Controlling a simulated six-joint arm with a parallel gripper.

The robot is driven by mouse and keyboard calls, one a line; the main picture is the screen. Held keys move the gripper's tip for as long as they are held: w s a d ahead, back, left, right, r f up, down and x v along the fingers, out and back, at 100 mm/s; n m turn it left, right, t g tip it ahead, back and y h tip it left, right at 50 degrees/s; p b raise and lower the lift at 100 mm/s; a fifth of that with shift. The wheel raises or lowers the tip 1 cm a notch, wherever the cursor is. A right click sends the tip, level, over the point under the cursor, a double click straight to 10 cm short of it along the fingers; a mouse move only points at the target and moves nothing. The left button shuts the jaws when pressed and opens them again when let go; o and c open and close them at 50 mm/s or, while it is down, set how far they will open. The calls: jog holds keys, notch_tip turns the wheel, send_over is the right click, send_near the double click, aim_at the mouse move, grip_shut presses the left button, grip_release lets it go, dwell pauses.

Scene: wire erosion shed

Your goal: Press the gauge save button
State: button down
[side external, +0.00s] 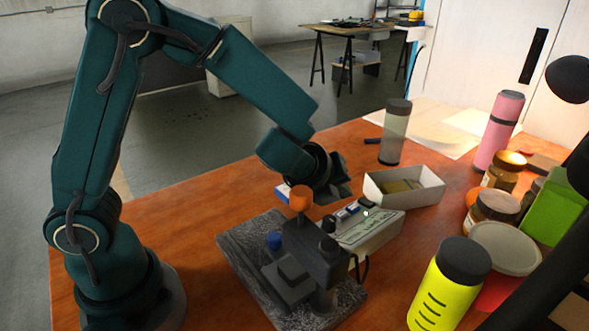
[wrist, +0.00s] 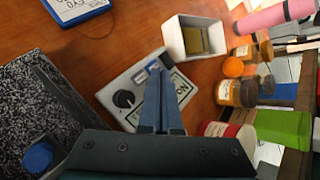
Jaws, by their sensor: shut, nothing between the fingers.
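The gauge box (side external: 372,232) is a pale grey unit with a dark knob, a row of small buttons and a printed label. It lies beside the granite stand in the side view. In the wrist view the gauge box (wrist: 127,85) shows its black knob at left and small blue-and-white buttons near the fingertips. My gripper (wrist: 154,67) is shut and empty, its fingers lying across the box's label in that view. In the side view my gripper (side external: 342,190) is just behind the box's button end. Whether a fingertip touches a button cannot be told; the fingers hide part of the panel.
A granite plate (side external: 236,250) carries a dark stand with an orange knob (side external: 301,198) and a blue knob (side external: 274,240). An open white tray (side external: 425,197) stands behind the gauge. Jars, a yellow bottle (side external: 445,290) and a pink flask (side external: 497,135) crowd the right.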

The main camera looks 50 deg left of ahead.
jog(key=shift+r, duration=1.05)
jog(key=shift+a, duration=0.1)
jog(key=s+a+r+n+y, duration=0.2)
jog(key=s+a+r+n, duration=0.55)
jog(key=r+n, duration=0.25)
jog(key=s+d+f+n+g+h, duration=0.1)
jog(key=s+d+f+n+h, duration=0.1)
jog(key=s+n, duration=0.4)
jog(key=s+d+f+n+g+h, duration=0.2)
jog(key=s+d+n, duration=0.2)
jog(key=s+n, duration=0.3)
jog(key=shift+s+d+f+n, duration=0.15)
jog(key=shift+s+n, duration=0.1)
jog(key=shift+n, duration=0.55)
